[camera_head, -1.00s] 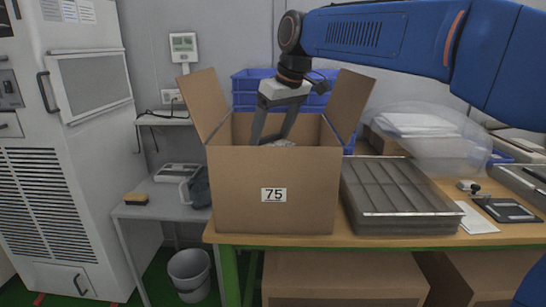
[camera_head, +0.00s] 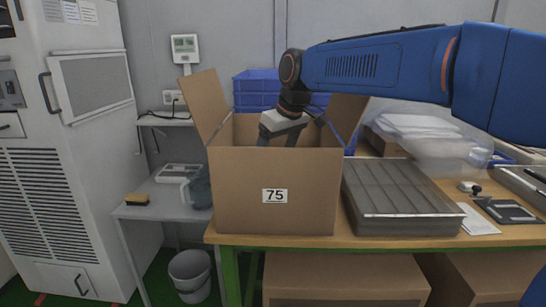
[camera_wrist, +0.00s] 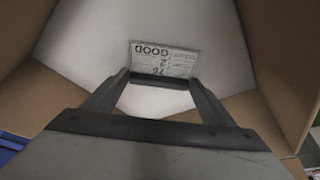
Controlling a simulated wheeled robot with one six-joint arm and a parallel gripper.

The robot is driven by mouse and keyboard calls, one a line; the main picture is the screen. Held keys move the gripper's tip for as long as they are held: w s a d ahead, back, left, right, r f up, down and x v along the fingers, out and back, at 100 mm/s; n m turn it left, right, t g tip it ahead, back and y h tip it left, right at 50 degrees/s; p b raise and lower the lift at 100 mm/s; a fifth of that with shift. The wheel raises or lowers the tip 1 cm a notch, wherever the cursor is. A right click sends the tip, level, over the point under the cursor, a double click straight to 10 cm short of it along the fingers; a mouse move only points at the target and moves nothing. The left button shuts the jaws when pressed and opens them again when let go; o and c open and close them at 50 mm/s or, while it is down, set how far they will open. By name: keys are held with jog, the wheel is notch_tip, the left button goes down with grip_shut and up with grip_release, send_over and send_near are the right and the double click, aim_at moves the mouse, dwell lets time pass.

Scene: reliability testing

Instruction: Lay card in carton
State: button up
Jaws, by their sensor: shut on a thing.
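The open brown carton (camera_head: 235,190), marked 75, stands on the workbench with its side flaps raised. My gripper (camera_head: 284,140) reaches down into it, and its fingertips are hidden behind the front wall in the head view. In the wrist view my gripper (camera_wrist: 160,80) is shut on the card (camera_wrist: 164,58), a small white printed card reading GOOD. The card is inside the carton walls, in front of a pale white surface. I cannot tell whether it touches that surface.
A grey metal tray (camera_head: 402,185) stands right of the carton. Blue crates (camera_head: 255,85) are stacked behind it, and a clear plastic bin (camera_head: 430,135) is at the back right. A small side table (camera_head: 165,205) is to the left.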

jog(key=o, duration=1)
jog(key=v, duration=1.2)
jog(key=shift+r, duration=0.2)
